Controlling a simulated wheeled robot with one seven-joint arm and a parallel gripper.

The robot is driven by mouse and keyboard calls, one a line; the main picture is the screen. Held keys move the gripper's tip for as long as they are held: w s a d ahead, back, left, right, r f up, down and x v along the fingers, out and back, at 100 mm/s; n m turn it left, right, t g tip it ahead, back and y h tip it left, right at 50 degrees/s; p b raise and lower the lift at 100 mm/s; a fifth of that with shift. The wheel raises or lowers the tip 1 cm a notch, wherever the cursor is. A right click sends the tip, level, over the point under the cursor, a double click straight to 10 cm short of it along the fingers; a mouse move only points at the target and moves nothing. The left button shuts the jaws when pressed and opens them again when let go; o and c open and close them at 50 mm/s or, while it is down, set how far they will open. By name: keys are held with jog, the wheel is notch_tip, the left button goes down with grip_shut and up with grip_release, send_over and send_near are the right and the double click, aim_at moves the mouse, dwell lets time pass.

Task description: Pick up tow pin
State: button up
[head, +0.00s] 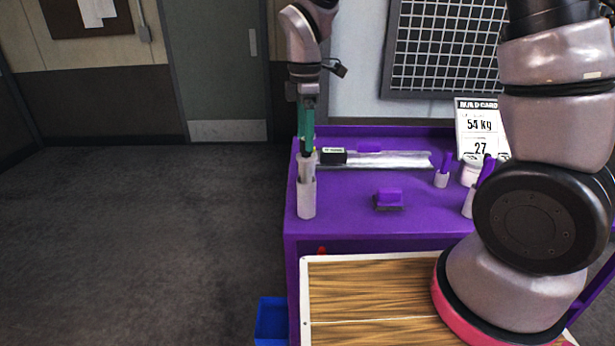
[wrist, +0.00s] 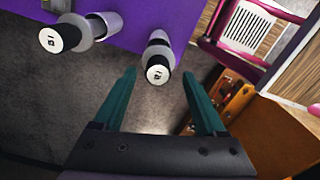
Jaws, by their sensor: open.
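My gripper (head: 308,150) points down over the left end of the purple bench, its green fingers open. It also shows in the wrist view (wrist: 159,75), with the fingers spread wide and nothing held. Between the fingertips in that picture is a black-capped pin (wrist: 158,73) with a white labelled end, in a grey holder. Whether the fingers reach down around it I cannot tell. A second, similar capped pin (wrist: 59,38) is to the left. The labels are too small to tell which is the tow pin. In the head view a grey upright holder (head: 306,198) stands just below my gripper.
On the purple bench (head: 345,215) are a purple-and-black block (head: 388,199), a metal rail (head: 390,160), small grey cups (head: 441,179) and a build card (head: 480,128). A wood-topped surface (head: 370,290) is in front. A blue bin (head: 271,320) and open floor are left.

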notch_tip(320, 180, down, 5)
jog(key=shift+w+d+f, duration=0.15)
grip_shut()
dwell(0.4)
notch_tip(320, 180, up, 18)
dwell(0.8)
